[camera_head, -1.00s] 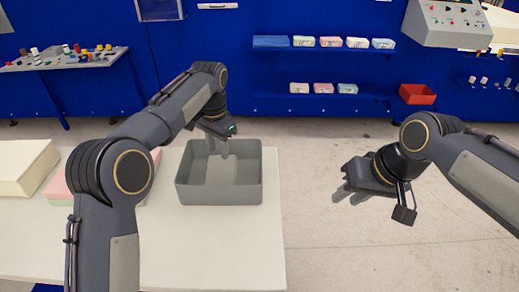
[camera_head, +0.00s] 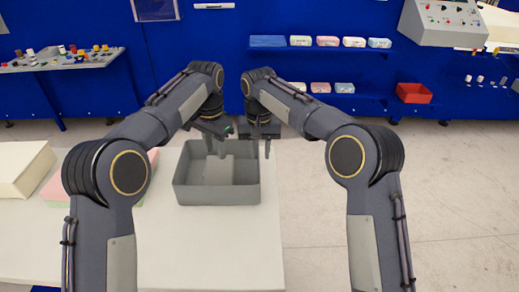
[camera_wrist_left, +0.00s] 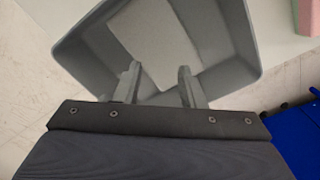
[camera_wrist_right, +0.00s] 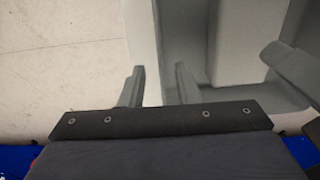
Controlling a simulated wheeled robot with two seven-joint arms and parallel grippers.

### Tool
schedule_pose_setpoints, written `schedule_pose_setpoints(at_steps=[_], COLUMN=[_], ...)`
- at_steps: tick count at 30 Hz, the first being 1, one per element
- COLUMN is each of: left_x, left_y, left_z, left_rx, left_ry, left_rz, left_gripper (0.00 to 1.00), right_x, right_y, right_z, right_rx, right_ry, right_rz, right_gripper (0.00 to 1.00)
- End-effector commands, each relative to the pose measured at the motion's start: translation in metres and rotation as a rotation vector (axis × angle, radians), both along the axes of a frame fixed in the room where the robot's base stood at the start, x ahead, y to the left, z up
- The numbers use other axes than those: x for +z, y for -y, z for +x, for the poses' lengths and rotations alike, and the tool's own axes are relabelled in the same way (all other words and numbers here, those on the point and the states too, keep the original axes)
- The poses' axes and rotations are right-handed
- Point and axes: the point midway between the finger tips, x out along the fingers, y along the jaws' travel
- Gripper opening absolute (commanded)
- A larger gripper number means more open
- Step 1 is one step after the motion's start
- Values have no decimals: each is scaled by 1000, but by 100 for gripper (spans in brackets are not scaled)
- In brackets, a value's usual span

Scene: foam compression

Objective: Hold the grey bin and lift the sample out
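The grey bin (camera_head: 217,196) stands on the white table. A paler grey block, apparently the sample (camera_wrist_left: 155,42), lies flat inside it; it also shows in the right wrist view (camera_wrist_right: 247,40). My left gripper (camera_head: 217,152) is over the back part of the bin, fingers apart and empty (camera_wrist_left: 158,82). My right gripper (camera_head: 261,150) is at the bin's back right corner. In the right wrist view its fingers (camera_wrist_right: 160,86) are apart, one on each side of the bin wall (camera_wrist_right: 146,45). Whether they touch the wall cannot be told.
A pink and green block (camera_head: 140,190) and a cream box (camera_head: 22,168) lie left of the bin, partly behind my left arm. The two grippers are close together. The table in front of the bin is clear. Blue shelves (camera_head: 325,95) stand behind, beyond open floor.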

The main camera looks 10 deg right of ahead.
Motion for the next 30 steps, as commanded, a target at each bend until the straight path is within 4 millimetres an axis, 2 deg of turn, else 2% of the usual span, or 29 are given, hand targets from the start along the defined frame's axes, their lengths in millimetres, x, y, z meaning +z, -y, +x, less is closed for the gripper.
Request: schedule_pose_setpoints(at_steps=[15,19,27,30], left_x=[0,0,0,0], left_y=[0,0,0,0], left_z=[0,0,0,0], left_rx=[0,0,0,0], left_ry=[0,0,0,0], left_rz=[0,0,0,0], left_gripper=[36,36,36,36], right_x=[-68,-76,-77,-77], right_y=[0,0,0,0], right_z=[0,0,0,0], right_rx=[-1,0,0,0], right_ry=[-2,-2,0,0], right_rz=[-1,-1,0,0], right_gripper=[29,29,29,17])
